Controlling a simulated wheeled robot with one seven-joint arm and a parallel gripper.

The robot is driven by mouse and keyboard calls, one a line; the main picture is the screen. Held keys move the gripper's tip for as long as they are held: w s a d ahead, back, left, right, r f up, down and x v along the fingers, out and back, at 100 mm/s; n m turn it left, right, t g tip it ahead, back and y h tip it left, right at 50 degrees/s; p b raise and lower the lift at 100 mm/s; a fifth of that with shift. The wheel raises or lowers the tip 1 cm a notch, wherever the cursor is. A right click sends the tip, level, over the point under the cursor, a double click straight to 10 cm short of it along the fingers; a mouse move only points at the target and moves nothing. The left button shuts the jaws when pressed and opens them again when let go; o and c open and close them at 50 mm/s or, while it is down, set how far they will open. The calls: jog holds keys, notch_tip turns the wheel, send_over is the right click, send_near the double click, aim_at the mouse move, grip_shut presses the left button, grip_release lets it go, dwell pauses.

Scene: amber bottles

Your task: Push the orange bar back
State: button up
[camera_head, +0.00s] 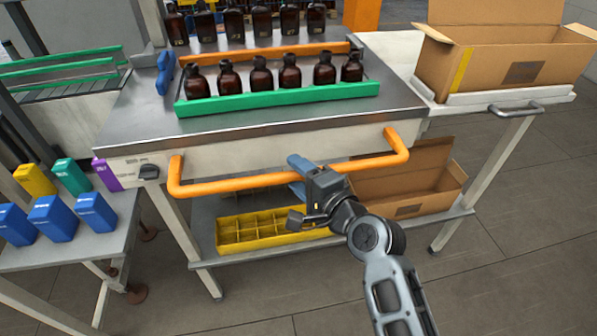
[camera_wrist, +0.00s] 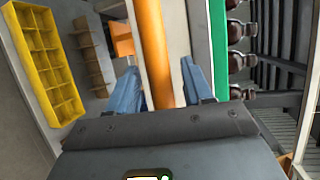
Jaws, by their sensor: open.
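The orange bar (camera_head: 235,182) is a U-shaped handle along the front of the steel table, its ends bent back to the table front. It also shows in the wrist view (camera_wrist: 152,45), running up the picture between my fingers. My gripper (camera_head: 297,177) is at the middle of the bar, with its blue fingers open. In the wrist view my gripper (camera_wrist: 160,85) has one finger on each side of the bar, with a gap visible on the right; contact on the left is unclear. My gripper hides part of the bar in the head view.
A green rail (camera_head: 275,100) fronts a row of amber bottles (camera_head: 262,75) on the table; another orange rail (camera_head: 310,50) lies behind them. A yellow crate (camera_head: 240,232) and a cardboard box (camera_head: 410,180) sit on the lower shelf. Blue bins (camera_head: 55,215) stand at left.

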jog(key=shift+w+a, duration=0.15)
jog(key=shift+a, duration=0.05)
grip_shut()
dwell(0.4)
